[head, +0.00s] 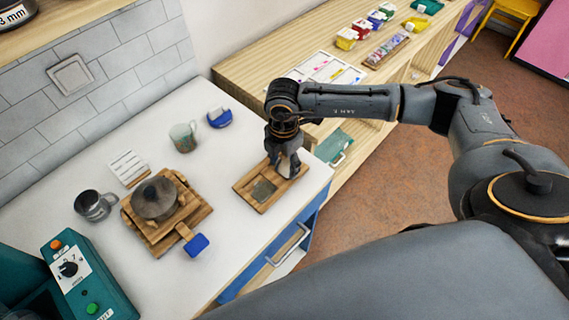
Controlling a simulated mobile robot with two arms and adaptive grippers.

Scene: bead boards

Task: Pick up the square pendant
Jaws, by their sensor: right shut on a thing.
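My right gripper (286,163) reaches down over the right part of a small wooden board (247,202) near the front right corner of the white counter. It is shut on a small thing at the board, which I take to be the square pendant. The fingers hide most of it, so its shape and whether it touches the board cannot be told. A dark grey-green square patch (263,190) shows on the board, left of the fingers; I cannot tell whether it is flat or sunken. My left gripper is out of view.
On the white counter (185,283) are a glass mug (184,137), a blue holder (220,118), a metal cup (95,206), a round-lidded wooden stand (154,198) with a blue tag (198,245), and a teal control box (92,283). A wooden shelf (238,80) stands behind.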

